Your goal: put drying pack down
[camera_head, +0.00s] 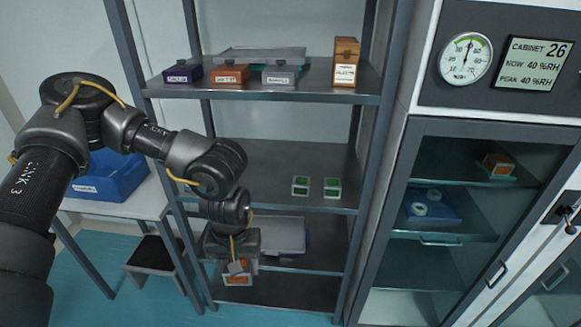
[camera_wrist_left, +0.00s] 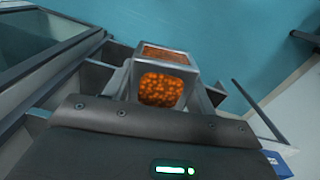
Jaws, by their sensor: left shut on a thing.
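The drying pack (camera_head: 237,281) has orange beads in a pale frame. My left gripper (camera_head: 238,268) is shut on it and points down in front of the lower part of the shelf rack. In the left wrist view the pack (camera_wrist_left: 160,90) shows its orange beads between the fingers, with teal floor beyond. Two green packs (camera_head: 300,186) (camera_head: 332,188) sit side by side on the middle shelf (camera_head: 265,160). Whether the held pack touches any surface cannot be told. My right gripper is not in view.
The top shelf (camera_head: 205,90) holds labelled boxes and a clear tray (camera_head: 260,56). A grey tray (camera_head: 283,234) lies on a lower shelf behind my left gripper. A blue bin (camera_head: 112,176) stands on a side table. The cabinet (camera_head: 425,127) at right holds an orange pack (camera_head: 497,164).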

